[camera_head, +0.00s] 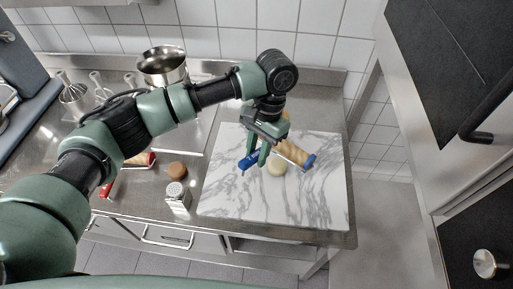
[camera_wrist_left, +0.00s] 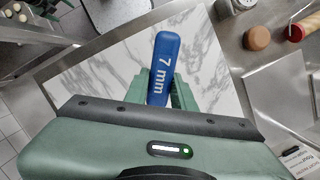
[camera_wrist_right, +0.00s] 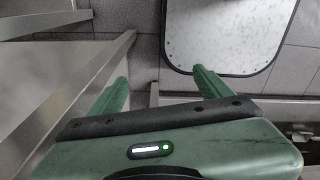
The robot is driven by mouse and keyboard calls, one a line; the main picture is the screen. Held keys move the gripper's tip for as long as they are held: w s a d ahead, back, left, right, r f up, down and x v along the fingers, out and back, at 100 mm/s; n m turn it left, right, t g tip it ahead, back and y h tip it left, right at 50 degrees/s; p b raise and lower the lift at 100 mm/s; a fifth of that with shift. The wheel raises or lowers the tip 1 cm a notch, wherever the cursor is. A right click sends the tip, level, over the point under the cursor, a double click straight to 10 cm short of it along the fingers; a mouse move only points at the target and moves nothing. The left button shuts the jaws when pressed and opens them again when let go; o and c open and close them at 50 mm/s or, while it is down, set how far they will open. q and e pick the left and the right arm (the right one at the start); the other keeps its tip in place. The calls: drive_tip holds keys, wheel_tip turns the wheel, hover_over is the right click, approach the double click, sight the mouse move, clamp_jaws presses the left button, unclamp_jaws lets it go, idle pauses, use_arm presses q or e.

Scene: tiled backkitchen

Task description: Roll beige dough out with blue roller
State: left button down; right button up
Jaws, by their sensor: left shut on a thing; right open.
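The blue roller (camera_head: 295,154) has a wooden barrel and blue ends, and lies slantwise over the white marble board (camera_head: 235,205). My left gripper (camera_head: 264,152) is shut on its left blue handle; in the left wrist view that handle (camera_wrist_left: 164,62), marked "7 mm", sits between the fingers. The beige dough (camera_head: 277,170) is a small round piece on the board, just in front of the barrel. I cannot tell whether roller and dough touch. My right gripper (camera_wrist_right: 160,78) is open and empty, with floor and metal furniture beyond it; it is not visible in the head view.
Left of the board are a brown dough piece (camera_head: 177,170), a shaker (camera_head: 178,197) and a red-handled roller (camera_head: 106,188), partly hidden by my left arm. A steel pot (camera_head: 163,66) and whisk (camera_head: 72,92) stand farther back. The board's front area is clear.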

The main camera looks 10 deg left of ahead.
use_arm(q)
drive_tip(key=shift+w+d+f, duration=0.1)
drive_tip(key=shift+w+f, duration=0.05)
drive_tip(key=shift+f, duration=0.35)
drive_tip(key=w+d+b+x, duration=0.1)
drive_tip(key=b+x, duration=0.3)
drive_tip(key=x, duration=0.2)
drive_tip(key=shift+f, duration=0.45)
use_arm(e)
drive_tip(key=shift+w+d+f, duration=0.15)
drive_tip(key=shift+w+f, duration=0.05)
drive_tip(key=shift+f, duration=0.55)
drive_tip(key=shift+w+d+f, duration=0.1)
drive_tip(key=shift+w+f, duration=0.05)
drive_tip(key=shift+f, duration=0.55)
drive_tip(key=shift+w+d+f, duration=0.15)
drive_tip(key=shift+w+f, duration=0.05)
drive_tip(key=shift+f, duration=0.55)
use_arm(q)
drive_tip(key=shift+w+f, duration=0.1)
drive_tip(key=shift+f, duration=0.05)
use_arm(e)
drive_tip(key=shift+d, duration=0.25)
use_arm(q)
drive_tip(key=shift+f, duration=0.35)
